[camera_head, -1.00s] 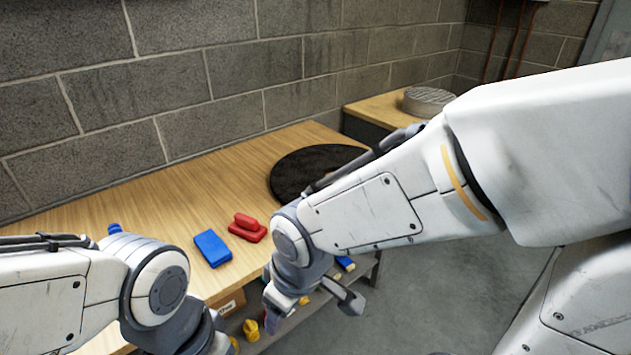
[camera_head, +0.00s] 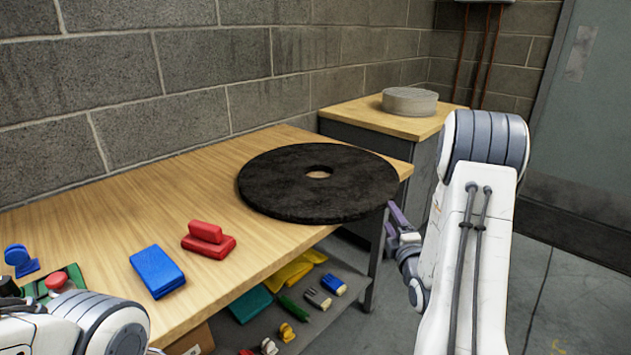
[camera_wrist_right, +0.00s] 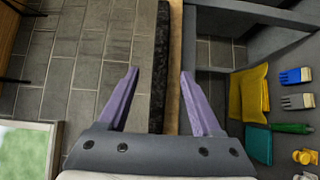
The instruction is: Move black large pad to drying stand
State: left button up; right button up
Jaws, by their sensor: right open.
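The black large pad (camera_head: 275,190) is a thick dark disc with a centre hole. It lies flat on the wooden table with its right rim past the table's edge. My right gripper (camera_head: 397,222) is open, just off that right rim. In the right wrist view its purple fingers (camera_wrist_right: 160,72) stand either side of the pad's edge (camera_wrist_right: 159,40), which shows as a dark strip; I cannot tell how deep it sits between them. A round grey block (camera_head: 410,101) rests on a wood-topped cabinet; I cannot tell if this is the drying stand. My left gripper is out of view.
The wooden table (camera_head: 110,215) carries a blue block (camera_head: 157,271) and a red handled block (camera_head: 208,240). A lower shelf (camera_head: 335,305) holds yellow cloths, a teal block and brushes. A brick wall stands behind. Floor at right is clear.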

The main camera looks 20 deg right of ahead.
aim_at(379, 198)
jog(key=x, duration=0.4)
jog(key=shift+r, duration=0.1)
jog(key=shift+x, duration=2.95)
jog(key=shift+a, duration=0.15)
grip_shut()
